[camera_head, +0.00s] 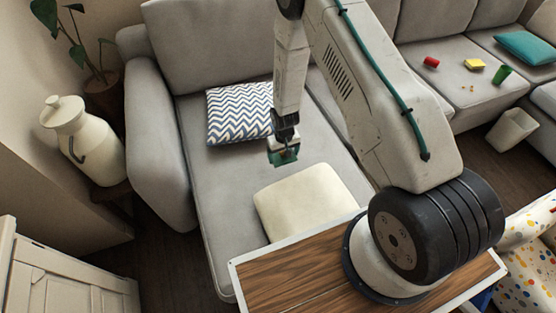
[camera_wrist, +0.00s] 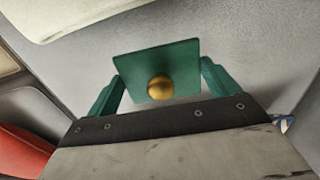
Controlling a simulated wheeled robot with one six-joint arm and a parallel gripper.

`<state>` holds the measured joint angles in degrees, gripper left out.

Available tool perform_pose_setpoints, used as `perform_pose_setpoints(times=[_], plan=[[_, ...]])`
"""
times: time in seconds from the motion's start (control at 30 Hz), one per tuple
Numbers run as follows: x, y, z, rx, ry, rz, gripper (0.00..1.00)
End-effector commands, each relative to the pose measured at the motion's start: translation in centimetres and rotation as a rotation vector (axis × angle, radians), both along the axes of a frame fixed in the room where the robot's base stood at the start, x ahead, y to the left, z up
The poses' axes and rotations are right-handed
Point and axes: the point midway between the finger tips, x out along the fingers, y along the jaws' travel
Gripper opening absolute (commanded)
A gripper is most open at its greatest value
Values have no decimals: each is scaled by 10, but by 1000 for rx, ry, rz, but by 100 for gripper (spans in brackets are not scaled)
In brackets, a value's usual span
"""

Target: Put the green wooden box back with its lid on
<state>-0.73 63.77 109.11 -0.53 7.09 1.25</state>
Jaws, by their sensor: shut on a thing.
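My gripper (camera_head: 284,150) hangs above the grey sofa seat, between the zigzag cushion and the cream cushion. In the wrist view, its two green fingers (camera_wrist: 161,88) stand on either side of a flat green square lid (camera_wrist: 135,72) with a round brass knob (camera_wrist: 160,87). The gripper is shut on this green piece. It shows only as a small green patch in the head view (camera_head: 286,158). I cannot tell whether the box body is beneath the lid.
A zigzag cushion (camera_head: 238,113) and a cream cushion (camera_head: 312,201) lie on the sofa seat (camera_head: 222,205).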

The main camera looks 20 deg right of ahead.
Motion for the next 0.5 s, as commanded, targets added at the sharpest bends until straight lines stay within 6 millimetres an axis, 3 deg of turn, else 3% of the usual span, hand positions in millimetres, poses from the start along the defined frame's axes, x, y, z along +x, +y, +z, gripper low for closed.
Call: perform_pose_setpoints(times=[0.5], plan=[[0,0,-62,0,1,0,61]])
